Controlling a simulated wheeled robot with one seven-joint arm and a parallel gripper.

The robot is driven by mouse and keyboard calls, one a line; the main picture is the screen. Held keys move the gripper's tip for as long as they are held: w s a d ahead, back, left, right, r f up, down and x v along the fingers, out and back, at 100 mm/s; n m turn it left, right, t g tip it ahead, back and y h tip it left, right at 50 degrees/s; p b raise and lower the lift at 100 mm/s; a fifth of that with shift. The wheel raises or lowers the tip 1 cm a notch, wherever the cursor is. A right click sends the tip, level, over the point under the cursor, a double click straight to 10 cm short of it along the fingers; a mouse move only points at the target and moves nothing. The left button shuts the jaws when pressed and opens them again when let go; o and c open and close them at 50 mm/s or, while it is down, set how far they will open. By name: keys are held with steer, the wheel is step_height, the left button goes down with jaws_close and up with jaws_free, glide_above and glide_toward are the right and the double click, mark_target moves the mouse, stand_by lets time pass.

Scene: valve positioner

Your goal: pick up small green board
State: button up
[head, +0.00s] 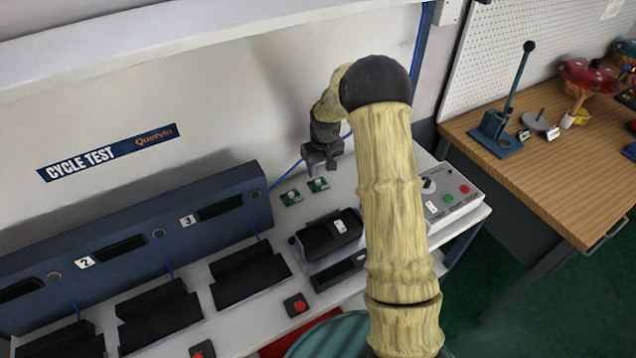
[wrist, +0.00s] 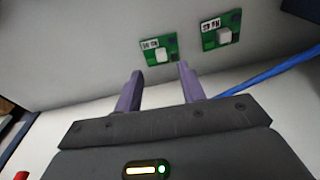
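Two small green boards lie side by side on the white bench. In the head view one is the left board (head: 291,198) and the other is the right board (head: 318,185). The wrist view shows a left board (wrist: 159,50) and a right board (wrist: 221,32), each with a white block and a printed label. My gripper (head: 318,168) hangs above and near the boards in the head view. In the wrist view its two purple fingers (wrist: 157,82) are apart with nothing between them. The left board appears just beyond the fingertips.
A black device (head: 330,232) stands in front of the boards. A grey control box (head: 447,197) with buttons stands to the right. The blue test panel (head: 140,240) stands to the left, with black cradles before it. A blue cable (wrist: 260,76) runs beside the boards.

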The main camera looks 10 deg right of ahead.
mark_target(318, 180)
steer(key=shift+f, duration=0.1)
steer(key=shift+w+a+f+p, duration=0.15)
steer(key=shift+f+p, duration=0.35)
steer(key=shift+f, duration=0.8)
steer(key=shift+w+a+f+p, duration=0.1)
steer(key=shift+w+f+p, duration=0.25)
steer(key=shift+f, duration=0.9)
steer(key=shift+s, duration=0.1)
steer(key=shift+c, duration=0.4)
jaws_close()
